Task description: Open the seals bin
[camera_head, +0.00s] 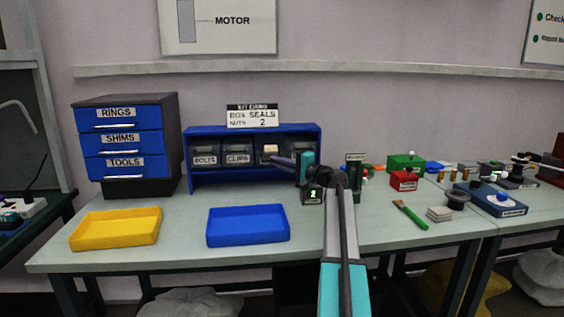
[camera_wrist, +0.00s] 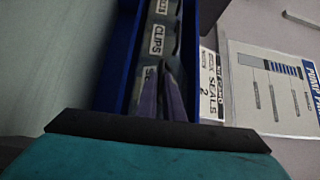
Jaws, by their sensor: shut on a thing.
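The blue bin rack (camera_head: 255,131) stands at the back of the bench with a row of small clear bins. The seals bin (camera_head: 270,149) is third from the left, with something cream inside; my gripper partly covers its front. In the wrist view its label (camera_wrist: 150,74) shows only in part beside the fingers. My gripper (camera_head: 274,159) reaches in from the right and is shut on the front of the seals bin. Its purple fingers (camera_wrist: 172,88) are close together in the wrist view. The exact grip point is hidden.
The bolts bin (camera_head: 205,156) and clips bin (camera_head: 238,155) sit left of the seals bin. A kit card (camera_head: 252,117) stands on the rack. A blue tray (camera_head: 248,226) and a yellow tray (camera_head: 116,229) lie in front. A blue drawer cabinet (camera_head: 122,143) stands left.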

